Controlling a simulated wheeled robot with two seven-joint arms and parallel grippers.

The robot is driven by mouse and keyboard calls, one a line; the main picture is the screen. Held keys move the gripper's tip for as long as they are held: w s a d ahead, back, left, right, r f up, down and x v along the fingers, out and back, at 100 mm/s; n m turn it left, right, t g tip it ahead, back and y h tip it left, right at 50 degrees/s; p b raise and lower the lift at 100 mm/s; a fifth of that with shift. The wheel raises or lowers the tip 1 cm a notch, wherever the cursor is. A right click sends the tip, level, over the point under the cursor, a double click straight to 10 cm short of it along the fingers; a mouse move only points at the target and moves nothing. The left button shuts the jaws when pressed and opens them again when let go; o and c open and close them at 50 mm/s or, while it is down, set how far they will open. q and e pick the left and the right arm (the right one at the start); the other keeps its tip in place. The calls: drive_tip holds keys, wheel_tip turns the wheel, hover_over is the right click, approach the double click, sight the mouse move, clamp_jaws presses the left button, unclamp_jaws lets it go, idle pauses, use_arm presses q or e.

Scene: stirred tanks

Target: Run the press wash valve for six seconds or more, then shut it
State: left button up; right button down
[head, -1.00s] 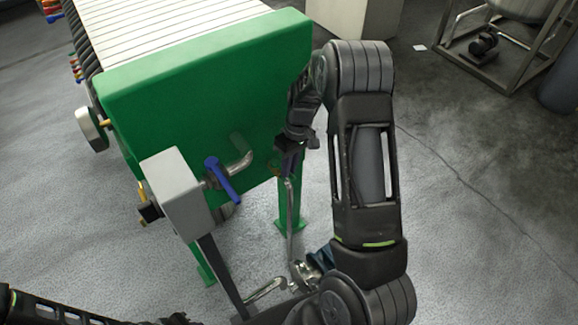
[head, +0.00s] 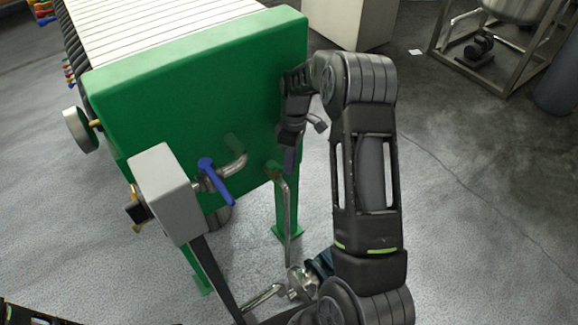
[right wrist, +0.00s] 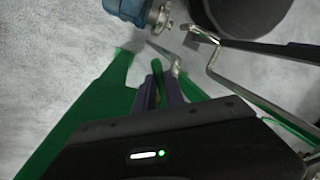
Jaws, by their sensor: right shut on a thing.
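My right gripper (head: 289,163) is at the right side of the green press end (head: 200,105), beside the top of a thin metal pipe (head: 287,215). In the right wrist view its dark purple fingers (right wrist: 160,86) are shut on a narrow green lever (right wrist: 156,82), which looks like a valve handle. The lever's valve body is hard to make out, and in the head view my wrist and fingers hide the lever. A separate valve with a blue lever (head: 216,182) sits on a bent pipe at the press end. My left gripper is out of view.
A grey box on a post (head: 166,190) stands in front of the press. A blue pump (head: 318,266) with a metal fitting is low by the pipe. A white cabinet (head: 352,22) and a metal frame (head: 470,60) are behind.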

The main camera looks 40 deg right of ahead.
drive_tip(key=shift+w+d, duration=0.1)
idle(0.4)
drive_tip(key=c, duration=1.4)
unclamp_jaws()
drive_tip(key=shift+r, duration=0.1)
wheel_tip(320, 180, up, 10)
